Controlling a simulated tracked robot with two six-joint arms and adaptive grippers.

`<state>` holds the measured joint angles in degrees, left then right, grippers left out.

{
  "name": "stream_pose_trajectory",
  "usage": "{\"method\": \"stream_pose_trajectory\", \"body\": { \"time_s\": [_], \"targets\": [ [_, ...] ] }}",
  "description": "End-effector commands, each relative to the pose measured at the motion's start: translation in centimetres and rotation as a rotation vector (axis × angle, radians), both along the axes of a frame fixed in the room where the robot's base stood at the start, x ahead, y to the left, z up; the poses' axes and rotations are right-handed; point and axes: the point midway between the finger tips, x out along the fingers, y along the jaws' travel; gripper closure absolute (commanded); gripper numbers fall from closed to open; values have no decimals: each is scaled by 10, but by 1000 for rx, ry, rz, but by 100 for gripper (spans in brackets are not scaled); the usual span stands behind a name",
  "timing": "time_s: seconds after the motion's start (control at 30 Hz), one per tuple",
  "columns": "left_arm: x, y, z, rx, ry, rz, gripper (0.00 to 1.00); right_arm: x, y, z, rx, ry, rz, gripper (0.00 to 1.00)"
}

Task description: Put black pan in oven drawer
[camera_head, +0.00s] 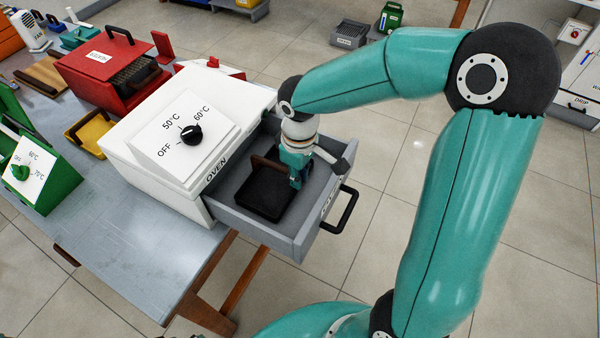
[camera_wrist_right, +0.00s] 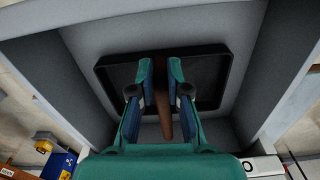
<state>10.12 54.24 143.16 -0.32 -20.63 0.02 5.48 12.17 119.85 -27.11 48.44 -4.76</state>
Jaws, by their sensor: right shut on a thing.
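The black pan (camera_head: 262,198) is inside the open grey drawer (camera_head: 308,226) of the white oven (camera_head: 142,125). It lies flat, at or close to the drawer floor; I cannot tell if it touches. My right gripper (camera_head: 294,178) is down in the drawer and shut on the pan's brown handle (camera_head: 268,164). In the right wrist view the fingers (camera_wrist_right: 160,72) press on the handle (camera_wrist_right: 163,110) from both sides, with the dark pan (camera_wrist_right: 214,78) beneath. Part of the pan is hidden by the fingers. My left gripper is not in view.
The drawer's black pull handle (camera_head: 345,212) sticks out over the floor. The oven's dial (camera_head: 191,134) is on its top. A red box (camera_head: 90,70), a yellow tray (camera_head: 85,143) and a green box (camera_head: 55,165) stand to the left on the grey table (camera_head: 135,250).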

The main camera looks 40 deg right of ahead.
Motion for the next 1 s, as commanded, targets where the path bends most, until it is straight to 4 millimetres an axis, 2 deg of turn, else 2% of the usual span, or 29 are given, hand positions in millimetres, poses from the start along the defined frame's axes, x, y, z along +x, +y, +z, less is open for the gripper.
{"method": "stream_pose_trajectory", "body": {
  "time_s": [0.03, 0.07, 0.2, 0.5, 0.63, 0.77, 1.0],
  "targets": [
    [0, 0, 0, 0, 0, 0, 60, 1, 0, 0, 0, -2, 0, 100],
    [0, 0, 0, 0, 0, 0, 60, 0, 0, 0, 0, 0, 1, 81],
    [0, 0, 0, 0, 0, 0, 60, 0, 0, 0, 0, 0, 1, 59],
    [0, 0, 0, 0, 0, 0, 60, 1, 1, 1, 0, -1, 2, 59],
    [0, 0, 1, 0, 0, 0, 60, 1, 1, 9, -1, -3, 1, 59],
    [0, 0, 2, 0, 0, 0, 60, 1, 1, 27, 0, -5, 2, 59],
    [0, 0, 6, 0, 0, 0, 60, 1, 1, 75, 0, -6, 3, 59]
  ]
}}
